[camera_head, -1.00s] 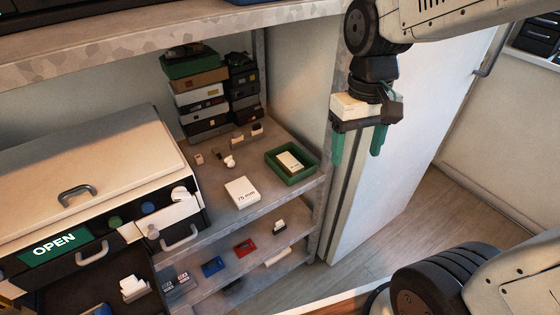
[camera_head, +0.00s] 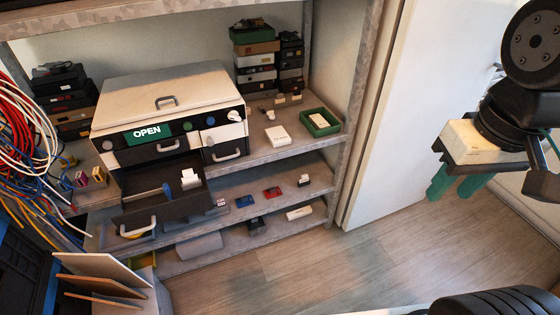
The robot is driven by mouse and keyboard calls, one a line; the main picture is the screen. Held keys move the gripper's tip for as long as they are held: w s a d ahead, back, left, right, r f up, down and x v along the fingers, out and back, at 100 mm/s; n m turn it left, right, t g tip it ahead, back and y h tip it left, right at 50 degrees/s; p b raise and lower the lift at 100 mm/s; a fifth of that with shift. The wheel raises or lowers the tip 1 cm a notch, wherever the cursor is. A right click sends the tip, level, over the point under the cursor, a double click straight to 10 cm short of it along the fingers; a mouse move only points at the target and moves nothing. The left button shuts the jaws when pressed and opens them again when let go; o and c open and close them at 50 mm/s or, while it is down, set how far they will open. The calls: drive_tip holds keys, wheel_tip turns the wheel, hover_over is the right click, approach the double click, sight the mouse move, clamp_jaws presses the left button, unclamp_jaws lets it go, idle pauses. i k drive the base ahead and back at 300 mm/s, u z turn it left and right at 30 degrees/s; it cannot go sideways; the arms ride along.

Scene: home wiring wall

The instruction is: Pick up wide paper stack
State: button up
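The wide paper stack (camera_head: 277,136) looks like a white, flat block on the upper shelf, right of the white cabinet. Its printed label read "75 mm" in the earlier picture. A smaller white block (camera_head: 319,121) sits in a green tray (camera_head: 334,128) to its right. My gripper (camera_head: 457,190) hangs at the far right, well apart from the stack, in front of the white door panel. Its two green fingers point down with a gap between them, and nothing shows between them.
The white cabinet (camera_head: 165,92) with an OPEN sign has a dark drawer (camera_head: 165,205) pulled out. Stacked boxes (camera_head: 255,60) stand behind the paper stack. A shelf post (camera_head: 350,125) stands right of the tray. Cables (camera_head: 25,120) hang at left. The floor (camera_head: 340,260) in front is clear.

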sight(278, 135)
drive_tip(key=u, duration=1.05)
drive_tip(key=i, duration=1.15)
